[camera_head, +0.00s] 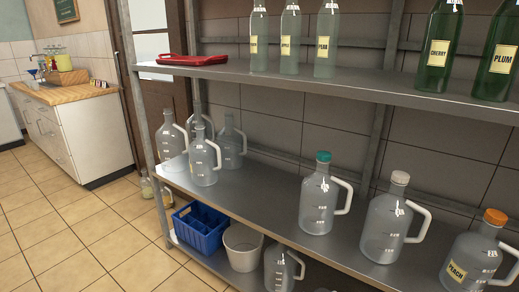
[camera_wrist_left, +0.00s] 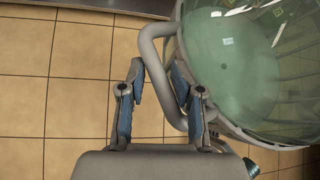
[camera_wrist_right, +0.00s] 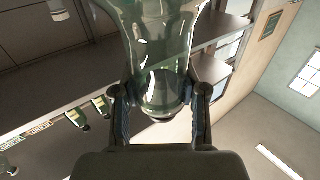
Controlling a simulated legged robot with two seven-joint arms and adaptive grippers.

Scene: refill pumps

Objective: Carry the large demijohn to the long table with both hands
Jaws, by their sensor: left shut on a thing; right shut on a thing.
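The large demijohn is a big green-tinted glass vessel with a grey handle frame. Its round body (camera_wrist_left: 245,65) fills the upper right of the left wrist view. My left gripper (camera_wrist_left: 160,78) is shut on the grey handle (camera_wrist_left: 153,55), with a finger on each side of it. In the right wrist view the demijohn's clear glass (camera_wrist_right: 165,40) narrows down between the fingers. My right gripper (camera_wrist_right: 160,92) is shut on that narrow end. Neither gripper nor the demijohn shows in the head view. No thing in view is clearly the long table.
A metal shelf rack (camera_head: 250,190) fills the head view's middle and right, with clear jugs, labelled bottles and a red tray (camera_head: 192,60). A blue crate (camera_head: 200,230) and white bucket (camera_head: 243,246) stand low.

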